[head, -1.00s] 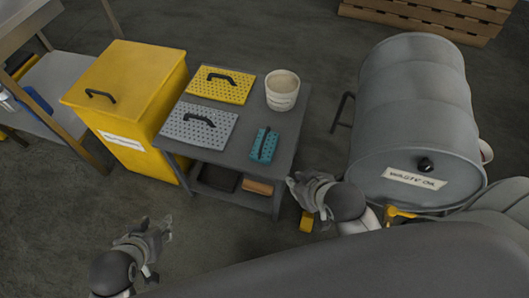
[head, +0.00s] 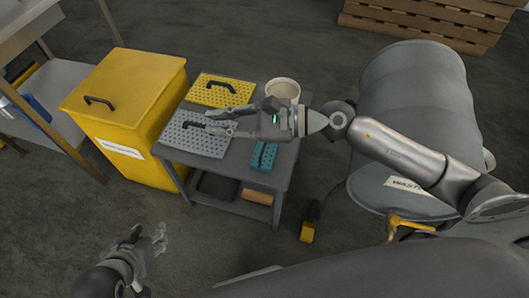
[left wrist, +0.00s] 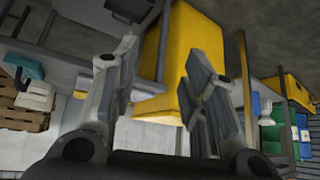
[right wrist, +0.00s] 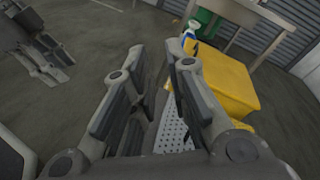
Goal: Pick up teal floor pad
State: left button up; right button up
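The teal floor pad (head: 263,156) lies on the right front part of the grey cart top (head: 284,160), with a dark handle on it. My right gripper (head: 208,121) is open and empty above the cart, over the grey pad, with its wrist just beyond the teal pad. Its spread fingers also show in the right wrist view (right wrist: 155,85), where I cannot see the teal pad. My left gripper (head: 160,238) is low at the front left, away from the cart. Its fingers are apart and empty in the left wrist view (left wrist: 160,85).
A grey perforated pad (head: 181,140) and a yellow one (head: 236,96) lie on the cart, with a white bucket (head: 283,88) behind. A yellow bin (head: 135,90) stands left of the cart. A large grey drum (head: 420,90) lies to the right. Open floor lies in front.

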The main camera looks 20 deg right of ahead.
jog(key=w+d+f+n+g+h, duration=0.25)
jog(key=d+f+n+h, duration=0.75)
jog(key=d, duration=0.5)
jog(key=shift+m, duration=0.3)
jog(key=x, duration=0.3)
jog(key=b+x, duration=0.1)
jog(key=x, duration=0.3)
jog(key=d+b+x, duration=0.1)
jog(key=x, duration=0.3)
jog(key=shift+s+f, duration=0.15)
jog(key=shift+f, duration=0.1)
jog(key=shift+a+f, duration=0.2)
jog(key=shift+f, duration=0.1)
pick_arm(q)
jog(key=w+d+r+t+h, duration=0.1)
jog(key=w+d+r+t, duration=0.2)
jog(key=w+r+t, duration=0.2)
jog(key=shift+w+r+t+h, duration=0.3)
jog(key=shift+w+r, duration=0.5)
jog(key=shift+w, duration=0.55)
pick_arm(e)
grip_shut()
